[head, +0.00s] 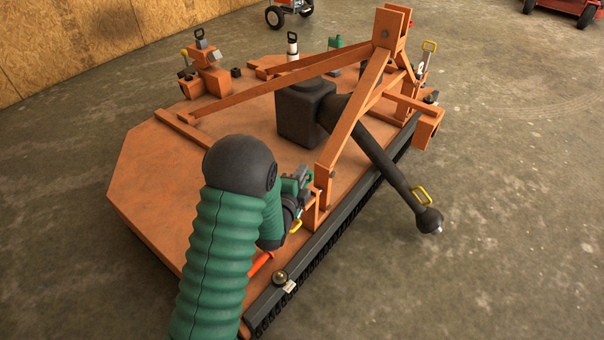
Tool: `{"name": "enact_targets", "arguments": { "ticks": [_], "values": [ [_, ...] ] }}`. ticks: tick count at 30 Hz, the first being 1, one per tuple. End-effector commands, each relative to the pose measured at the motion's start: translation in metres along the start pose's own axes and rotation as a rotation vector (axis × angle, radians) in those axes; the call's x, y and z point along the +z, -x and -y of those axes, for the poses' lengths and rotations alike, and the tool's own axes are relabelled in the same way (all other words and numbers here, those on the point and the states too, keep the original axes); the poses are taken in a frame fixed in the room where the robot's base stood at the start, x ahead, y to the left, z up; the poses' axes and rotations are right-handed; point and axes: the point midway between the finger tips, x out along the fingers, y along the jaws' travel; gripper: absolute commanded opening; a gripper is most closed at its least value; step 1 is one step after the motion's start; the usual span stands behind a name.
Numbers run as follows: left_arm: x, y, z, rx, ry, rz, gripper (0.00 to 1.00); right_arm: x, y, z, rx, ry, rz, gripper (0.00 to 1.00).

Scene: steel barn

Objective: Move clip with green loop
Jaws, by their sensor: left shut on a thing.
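My left arm comes in from the bottom, and its gripper (299,182) is at the left hitch bracket (312,208) of the orange mower deck (160,180). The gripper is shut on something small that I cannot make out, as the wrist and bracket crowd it. I cannot pick out a clip with a green loop for sure; green parts at the gripper blend together. A yellow loop (296,227) shows just below the gripper. Another yellow loop (421,195) is on the black drive shaft (385,165), and one (430,46) stands at the right hitch side. My right gripper is out of view.
The orange A-frame (345,130) rises over the deck beside the gripper. A black gearbox (305,113) sits mid-deck. An orange-red handle (262,263) and a round brass-coloured part (280,277) lie near the front edge. Concrete floor (520,200) is clear at right.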

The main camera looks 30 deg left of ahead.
Motion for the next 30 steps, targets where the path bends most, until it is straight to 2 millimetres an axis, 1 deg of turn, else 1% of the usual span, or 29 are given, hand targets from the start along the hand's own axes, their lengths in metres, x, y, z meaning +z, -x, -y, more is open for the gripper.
{"name": "enact_targets", "arguments": {
  "ticks": [21,30],
  "values": [
    [0.002,-0.004,-0.023,-0.001,0.0,-0.001,0.0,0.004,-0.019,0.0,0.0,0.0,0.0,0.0],
    [0.002,-0.004,-0.025,-0.001,0.0,-0.001,0.0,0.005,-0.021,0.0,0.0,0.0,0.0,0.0]
  ]
}}
